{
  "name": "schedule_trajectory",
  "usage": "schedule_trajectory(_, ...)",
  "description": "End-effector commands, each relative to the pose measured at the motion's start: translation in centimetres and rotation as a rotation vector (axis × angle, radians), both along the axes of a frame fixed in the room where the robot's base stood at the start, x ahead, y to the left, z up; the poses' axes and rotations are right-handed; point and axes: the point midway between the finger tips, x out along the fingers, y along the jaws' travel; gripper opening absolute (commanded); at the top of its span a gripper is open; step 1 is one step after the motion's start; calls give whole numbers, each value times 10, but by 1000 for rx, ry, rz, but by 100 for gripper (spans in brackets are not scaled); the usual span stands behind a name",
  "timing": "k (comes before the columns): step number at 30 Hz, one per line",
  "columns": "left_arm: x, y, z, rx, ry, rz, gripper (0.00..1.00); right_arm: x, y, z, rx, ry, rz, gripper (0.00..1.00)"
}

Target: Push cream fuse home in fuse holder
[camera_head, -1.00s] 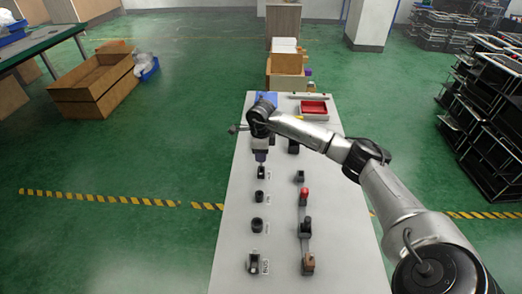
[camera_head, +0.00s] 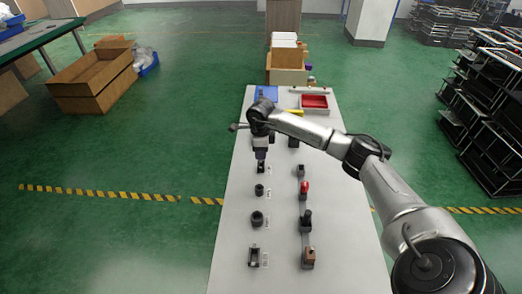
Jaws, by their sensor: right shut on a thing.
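My right gripper (camera_head: 261,156) points down over a small dark fixture (camera_head: 261,168) in the left row on the grey table, which I take as the fuse holder. The gripper is shut, its fingertips right at the top of the holder. The cream fuse is not clearly visible; I take it as the thing in the jaws, hidden by the fingers and too small to make out. Whether it is seated in the holder cannot be told. My left gripper is not in view.
Other dark fixtures stand on the table (camera_head: 232,272): a round one (camera_head: 257,219), a square one (camera_head: 254,256), a red-handled lever (camera_head: 304,188) and a brown-topped one (camera_head: 308,257). A red tray (camera_head: 314,102) is at the back. The strip between the rows is clear.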

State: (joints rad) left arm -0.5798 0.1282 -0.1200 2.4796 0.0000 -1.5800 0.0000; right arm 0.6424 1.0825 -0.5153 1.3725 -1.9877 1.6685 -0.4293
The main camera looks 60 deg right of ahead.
Motion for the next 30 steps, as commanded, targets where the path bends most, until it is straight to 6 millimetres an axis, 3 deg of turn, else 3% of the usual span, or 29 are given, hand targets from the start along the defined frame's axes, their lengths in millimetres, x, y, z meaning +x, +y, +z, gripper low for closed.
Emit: schedule_trajectory(30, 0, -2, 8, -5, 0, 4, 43, 0, 0, 1, 0, 0, -1, 13)
